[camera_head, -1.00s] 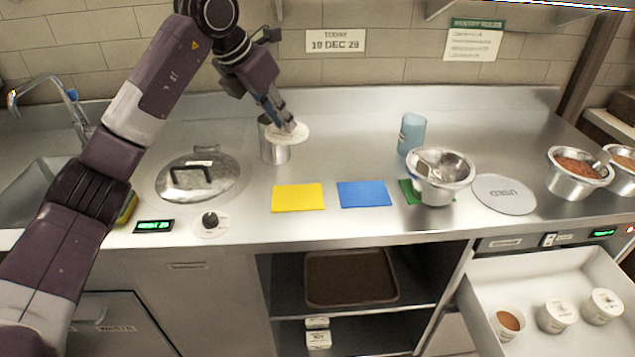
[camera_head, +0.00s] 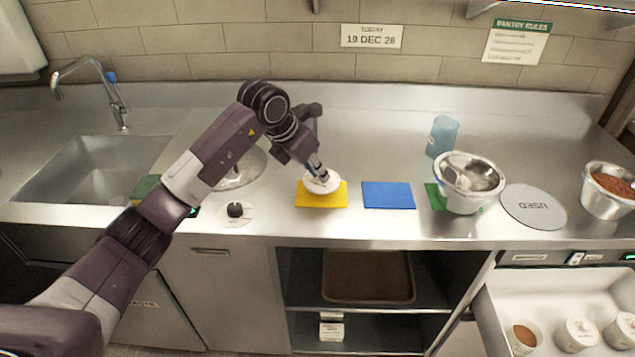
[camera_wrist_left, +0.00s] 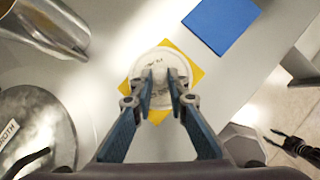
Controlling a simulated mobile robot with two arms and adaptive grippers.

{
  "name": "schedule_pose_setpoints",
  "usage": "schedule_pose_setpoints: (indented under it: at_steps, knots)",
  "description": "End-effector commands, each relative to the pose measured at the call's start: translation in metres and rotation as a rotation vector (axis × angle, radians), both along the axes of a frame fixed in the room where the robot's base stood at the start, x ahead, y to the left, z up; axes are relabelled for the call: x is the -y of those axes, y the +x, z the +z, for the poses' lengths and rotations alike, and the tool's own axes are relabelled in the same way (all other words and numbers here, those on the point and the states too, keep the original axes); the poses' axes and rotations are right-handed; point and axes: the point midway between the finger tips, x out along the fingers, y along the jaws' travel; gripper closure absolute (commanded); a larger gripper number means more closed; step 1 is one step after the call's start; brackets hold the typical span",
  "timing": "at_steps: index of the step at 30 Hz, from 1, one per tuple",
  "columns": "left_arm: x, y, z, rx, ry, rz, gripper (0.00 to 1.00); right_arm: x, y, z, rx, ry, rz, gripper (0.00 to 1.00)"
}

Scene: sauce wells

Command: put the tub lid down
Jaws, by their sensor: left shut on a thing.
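The white round tub lid (camera_head: 322,185) is held by my left gripper (camera_head: 322,177) over the yellow mat (camera_head: 336,201). In the left wrist view the left gripper (camera_wrist_left: 160,88) is shut on the lid (camera_wrist_left: 158,64), with both fingertips over its face. The yellow mat's corners (camera_wrist_left: 195,72) show around the lid. I cannot tell whether the lid touches the mat or hangs just above it. An open tub (camera_head: 523,338) with brown contents stands in the drawer at the lower right.
A blue mat (camera_head: 388,196) lies to the right and is bare. A metal bowl (camera_head: 463,200) stands on a green mat (camera_head: 433,196). A blue cup (camera_head: 442,136) is behind it. A grey "USED" disc (camera_head: 545,221) and a control knob (camera_head: 236,211) flank the mats.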

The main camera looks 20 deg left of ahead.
Motion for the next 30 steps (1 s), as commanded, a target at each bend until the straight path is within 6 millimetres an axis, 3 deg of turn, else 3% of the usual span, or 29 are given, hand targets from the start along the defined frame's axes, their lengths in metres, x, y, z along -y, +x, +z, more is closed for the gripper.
schedule_pose_setpoints:
  at_steps: [9,19,20,24,30]
  knots:
    - [0.000,-0.001,-0.040,-0.003,-0.001,0.000,0.96,0.002,-0.014,0.007,-0.022,-0.004,-0.001,0.60]
    - [0.000,0.000,-0.045,-0.001,0.001,-0.001,0.96,0.002,-0.022,0.003,-0.033,-0.004,0.001,0.60]
    - [0.000,0.000,-0.044,-0.001,0.000,0.000,0.83,0.002,-0.022,0.004,-0.032,-0.004,0.001,0.60]
    - [0.000,0.000,-0.044,-0.001,0.000,0.000,0.68,0.001,-0.019,0.004,-0.029,-0.002,0.002,0.60]
    - [0.000,0.000,-0.044,-0.001,0.000,0.000,0.68,-0.001,-0.016,0.004,-0.025,0.001,0.001,0.60]
